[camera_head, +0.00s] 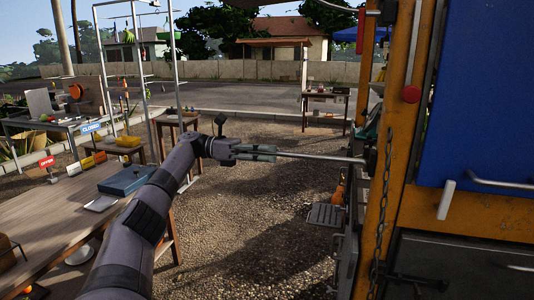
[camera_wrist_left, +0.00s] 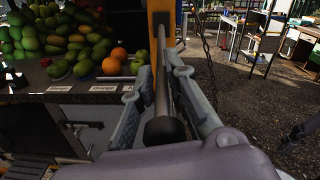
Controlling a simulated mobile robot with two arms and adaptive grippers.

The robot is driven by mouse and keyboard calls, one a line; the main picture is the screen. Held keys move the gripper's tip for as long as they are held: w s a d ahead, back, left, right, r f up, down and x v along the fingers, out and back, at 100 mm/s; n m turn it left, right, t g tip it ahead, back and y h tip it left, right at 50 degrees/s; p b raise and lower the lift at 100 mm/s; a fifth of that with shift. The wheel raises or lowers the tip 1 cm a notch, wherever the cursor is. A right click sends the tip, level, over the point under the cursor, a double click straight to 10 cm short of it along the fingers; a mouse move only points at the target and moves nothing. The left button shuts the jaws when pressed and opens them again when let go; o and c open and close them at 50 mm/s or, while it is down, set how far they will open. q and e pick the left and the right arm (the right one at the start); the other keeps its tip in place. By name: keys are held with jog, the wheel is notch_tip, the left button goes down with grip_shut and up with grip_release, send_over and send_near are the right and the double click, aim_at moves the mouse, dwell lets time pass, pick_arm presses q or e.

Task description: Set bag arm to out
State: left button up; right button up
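The bag arm (camera_head: 325,157) is a thin metal rod. It sticks out roughly level to the left from the truck's orange post (camera_head: 388,190). My left gripper (camera_head: 272,153) is at the rod's free end, in line with it. In the left wrist view the rod (camera_wrist_left: 164,80) runs between my two grey fingers, its black end cap (camera_wrist_left: 164,131) near the palm. The fingers stand apart on either side of the rod, with narrow gaps visible, so the gripper looks open around it.
A chain (camera_head: 385,200) hangs down the post; it also shows in the left wrist view (camera_wrist_left: 212,55). A wooden table (camera_head: 45,225) stands at left. Fruit (camera_wrist_left: 75,40) lies on the truck's shelf.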

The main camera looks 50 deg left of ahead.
pick_arm(q)
jog(key=shift+o, duration=1.4)
jog(key=shift+r, duration=0.1)
jog(key=shift+d, duration=0.1)
jog(key=shift+r, duration=0.15)
notch_tip(320, 180, up, 10)
jog(key=shift+f, duration=0.1)
jog(key=shift+s, duration=0.1)
